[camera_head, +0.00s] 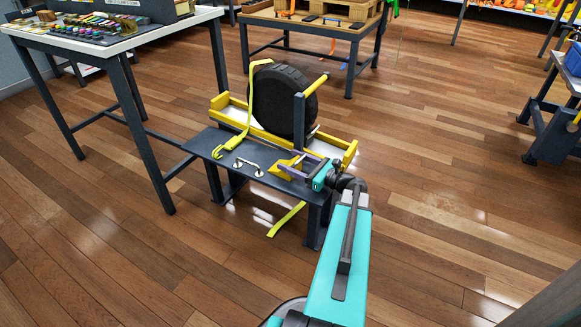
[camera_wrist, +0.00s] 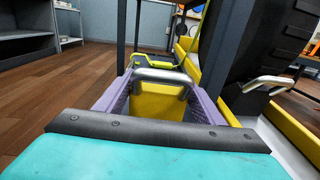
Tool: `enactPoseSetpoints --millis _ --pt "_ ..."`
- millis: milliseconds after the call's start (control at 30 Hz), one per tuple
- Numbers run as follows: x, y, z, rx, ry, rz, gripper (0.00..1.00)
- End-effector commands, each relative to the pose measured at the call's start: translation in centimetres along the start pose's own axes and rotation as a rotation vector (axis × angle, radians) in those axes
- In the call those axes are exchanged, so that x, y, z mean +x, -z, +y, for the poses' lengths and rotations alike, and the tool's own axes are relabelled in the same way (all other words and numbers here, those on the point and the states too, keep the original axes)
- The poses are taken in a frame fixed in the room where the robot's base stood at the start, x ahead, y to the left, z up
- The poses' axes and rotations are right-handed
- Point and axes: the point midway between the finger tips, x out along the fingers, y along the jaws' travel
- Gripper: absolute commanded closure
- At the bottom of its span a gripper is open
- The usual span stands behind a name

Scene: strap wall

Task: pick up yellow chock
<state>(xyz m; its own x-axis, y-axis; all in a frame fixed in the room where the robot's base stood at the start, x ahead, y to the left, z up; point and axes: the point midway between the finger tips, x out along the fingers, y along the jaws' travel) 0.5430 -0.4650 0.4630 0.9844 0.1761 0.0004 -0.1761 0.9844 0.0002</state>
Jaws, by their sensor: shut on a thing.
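The yellow chock (camera_head: 285,167) is at the right part of the small dark bench (camera_head: 207,143), beside the wheel stand. My gripper (camera_head: 300,162) reaches it from the right, with its purple fingers on either side of it. In the wrist view the chock (camera_wrist: 157,106) sits between the two purple fingers, and my gripper (camera_wrist: 158,90) is shut on it. I cannot tell whether the chock still touches the bench top.
A black wheel (camera_head: 278,98) stands in a yellow-edged frame behind the bench, with a yellow strap (camera_head: 241,118) over it. A metal handle (camera_head: 248,166) is on the bench, left of the chock. Tables stand at the back.

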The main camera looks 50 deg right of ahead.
Motion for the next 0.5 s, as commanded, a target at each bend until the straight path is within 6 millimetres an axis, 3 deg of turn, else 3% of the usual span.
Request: enactPoseSetpoints --millis 267,500 --pt "0.0 -0.8 0.0 -0.001 0.0 -0.001 0.71" --pt "0.0 -3.2 0.1 0.0 0.0 -0.001 0.71"
